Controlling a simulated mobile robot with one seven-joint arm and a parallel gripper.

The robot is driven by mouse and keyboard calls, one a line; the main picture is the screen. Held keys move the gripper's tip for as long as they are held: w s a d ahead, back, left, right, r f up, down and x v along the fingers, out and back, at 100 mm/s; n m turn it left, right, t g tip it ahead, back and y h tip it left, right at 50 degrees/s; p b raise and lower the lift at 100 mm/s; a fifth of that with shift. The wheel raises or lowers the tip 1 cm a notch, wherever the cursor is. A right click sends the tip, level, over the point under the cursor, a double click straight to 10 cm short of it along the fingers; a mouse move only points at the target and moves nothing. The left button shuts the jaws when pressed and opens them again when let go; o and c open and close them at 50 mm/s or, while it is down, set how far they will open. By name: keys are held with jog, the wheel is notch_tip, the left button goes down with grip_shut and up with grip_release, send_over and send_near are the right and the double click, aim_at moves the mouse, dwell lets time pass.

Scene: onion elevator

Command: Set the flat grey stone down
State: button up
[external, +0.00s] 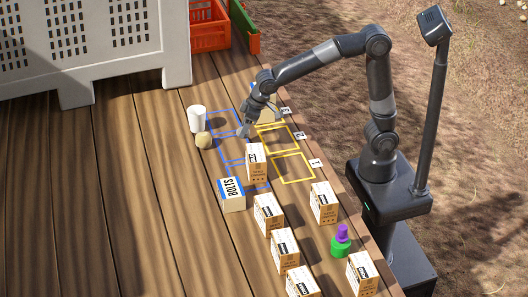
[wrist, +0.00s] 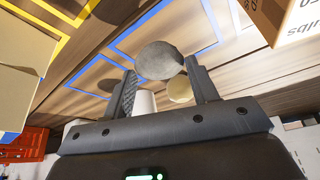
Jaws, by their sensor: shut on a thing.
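The flat grey stone (wrist: 160,60) is a rounded grey disc between the fingertips of my gripper (wrist: 160,67) in the wrist view. My gripper is shut on it. In the external view my gripper (external: 246,128) points down over the blue-outlined part of the wooden table, and the stone is small and partly hidden at its tips. I cannot tell the exact gap between stone and table. Blue outlines (external: 226,113) and yellow outlines (external: 292,167) are marked on the boards, with number cards 1 (external: 316,163), 2 (external: 300,135) and 3 (external: 286,111) beside the yellow ones.
A white cup (external: 196,119) and a round tan object (external: 203,140) stand left of my gripper. A carton (external: 256,162) stands close in front, with a BOLTS box (external: 232,195) and several cartons nearer. A tan box (external: 263,114) is partly hidden behind my gripper. The left boards are clear.

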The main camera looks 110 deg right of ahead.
jog(key=shift+f, duration=2.05)
jog(key=shift+f, duration=0.1)
jog(key=o, duration=1.1)
jog(key=v, duration=1.1)
jog(key=s+a+f+n, duration=0.1)
jog(key=s+a, duration=0.1)
jog(key=s, duration=0.5)
jog(key=s+a+f+n+t+y, duration=0.1)
jog(key=s+a+n, duration=0.1)
jog(key=s, duration=0.6)
jog(key=s+a+f+n, duration=0.1)
jog(key=s+a, duration=0.2)
jog(key=s, duration=0.5)
jog(key=shift+n+y, duration=0.3)
jog(key=shift+y, duration=0.1)
jog(key=shift+r, duration=0.1)
